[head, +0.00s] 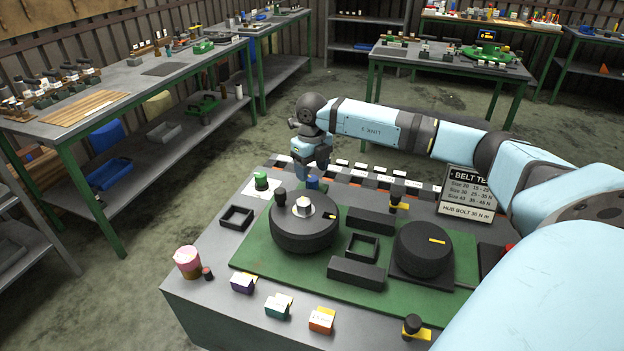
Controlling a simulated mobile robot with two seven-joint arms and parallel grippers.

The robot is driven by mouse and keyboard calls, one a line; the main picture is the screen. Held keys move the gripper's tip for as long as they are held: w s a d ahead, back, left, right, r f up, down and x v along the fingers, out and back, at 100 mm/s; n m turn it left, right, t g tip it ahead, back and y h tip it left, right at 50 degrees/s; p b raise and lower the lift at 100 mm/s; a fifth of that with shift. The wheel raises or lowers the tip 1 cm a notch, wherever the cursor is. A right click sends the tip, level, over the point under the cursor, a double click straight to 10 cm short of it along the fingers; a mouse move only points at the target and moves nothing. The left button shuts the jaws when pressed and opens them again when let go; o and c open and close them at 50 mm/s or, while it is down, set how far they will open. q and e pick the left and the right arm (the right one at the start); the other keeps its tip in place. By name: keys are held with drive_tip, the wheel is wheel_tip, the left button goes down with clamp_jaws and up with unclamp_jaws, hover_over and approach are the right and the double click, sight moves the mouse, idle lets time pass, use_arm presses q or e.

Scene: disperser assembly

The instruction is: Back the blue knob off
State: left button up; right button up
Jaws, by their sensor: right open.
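The blue knob (313,183) is a small blue piece at the far edge of a round black drum (303,236) on the green mat (265,266). My right gripper (311,174) points down just above and behind the knob, with its arm coming in from the right. It is open. The fingertips are small here, and I cannot tell whether they touch the knob or stand around it. The knob's lower part is partly hidden by the drum. My left gripper is not in view.
A green knob (261,180) sits on a white card left of the blue one. A black knob (280,197) and a pale hex piece (303,206) are by the drum. A second black drum (422,249) and a sign (467,195) stand to the right.

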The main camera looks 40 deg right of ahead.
sight(312, 178)
drive_tip(key=shift+f, duration=1.95)
drive_tip(key=shift+c, duration=0.8)
drive_tip(key=c, duration=0.8)
drive_tip(key=shift+o, duration=0.2)
